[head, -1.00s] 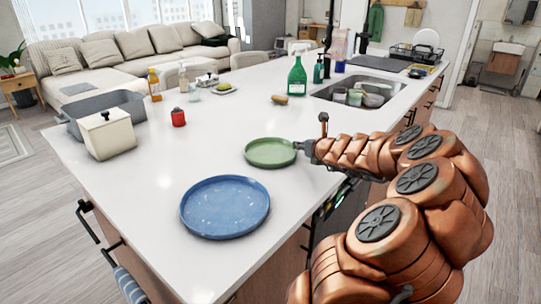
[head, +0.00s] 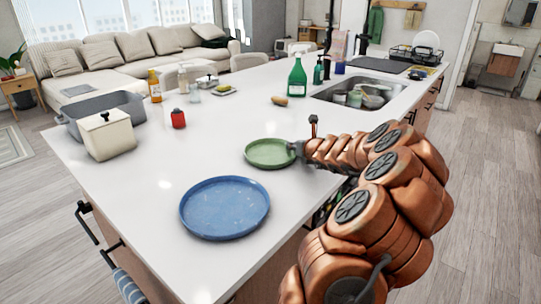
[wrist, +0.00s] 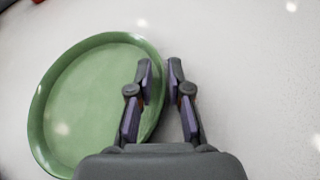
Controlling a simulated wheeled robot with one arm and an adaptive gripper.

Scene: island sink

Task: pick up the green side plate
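The green side plate (head: 269,154) lies on the white island top, near its right edge. In the wrist view the plate (wrist: 85,105) fills the left half. My gripper (wrist: 160,75) is at the plate's right rim, with one finger over the plate and the other outside it. The fingers are close together, with the rim running between them. Whether both pads touch the rim cannot be made out. In the head view my gripper (head: 297,149) meets the plate's right side, and its fingertips are hard to see.
A larger blue plate (head: 225,208) lies in front of the green plate.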

